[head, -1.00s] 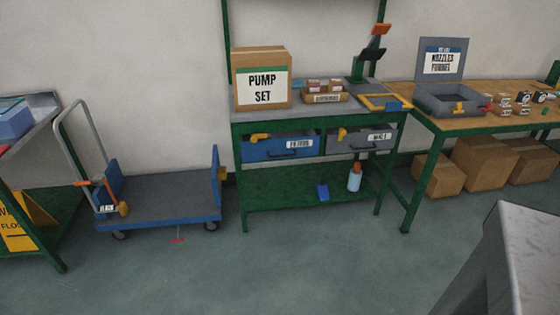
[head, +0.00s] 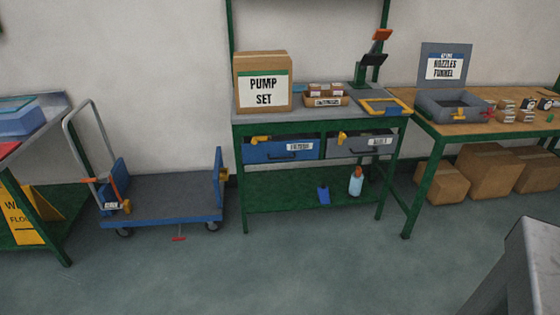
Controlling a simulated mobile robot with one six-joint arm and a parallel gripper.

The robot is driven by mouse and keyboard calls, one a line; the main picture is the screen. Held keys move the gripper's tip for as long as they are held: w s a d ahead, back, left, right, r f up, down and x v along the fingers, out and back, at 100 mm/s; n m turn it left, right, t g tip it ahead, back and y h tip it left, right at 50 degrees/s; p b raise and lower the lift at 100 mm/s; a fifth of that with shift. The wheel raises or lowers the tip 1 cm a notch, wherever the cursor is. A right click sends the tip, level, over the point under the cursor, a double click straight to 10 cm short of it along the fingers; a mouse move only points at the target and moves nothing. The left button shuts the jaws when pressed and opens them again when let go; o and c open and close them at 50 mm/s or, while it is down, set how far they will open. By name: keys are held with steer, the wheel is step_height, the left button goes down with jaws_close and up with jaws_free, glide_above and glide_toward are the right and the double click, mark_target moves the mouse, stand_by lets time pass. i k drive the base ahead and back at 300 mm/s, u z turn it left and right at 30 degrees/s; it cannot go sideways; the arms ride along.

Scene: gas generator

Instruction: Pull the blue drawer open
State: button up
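The blue drawer (head: 262,153) hangs under the top of the green workbench in the middle of the head view. It has a dark handle, a white label and a yellow item at its upper left edge. It looks closed, flush with the bench front. A grey drawer (head: 362,147) sits to its right, also looking closed, with a dark handle, a label and a yellow item. My gripper is not in view.
The green workbench (head: 310,201) carries a PUMP SET box (head: 263,101). A blue cart (head: 160,214) stands to its left. A wooden-topped table (head: 473,130) with cartons beneath is on the right. A grey block (head: 525,265) fills the lower right. Floor before the bench is clear.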

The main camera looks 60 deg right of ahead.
mark_target(300, 146)
steer(key=z, duration=0.1)
steer(key=i, duration=0.95)
steer(key=u, duration=0.05)
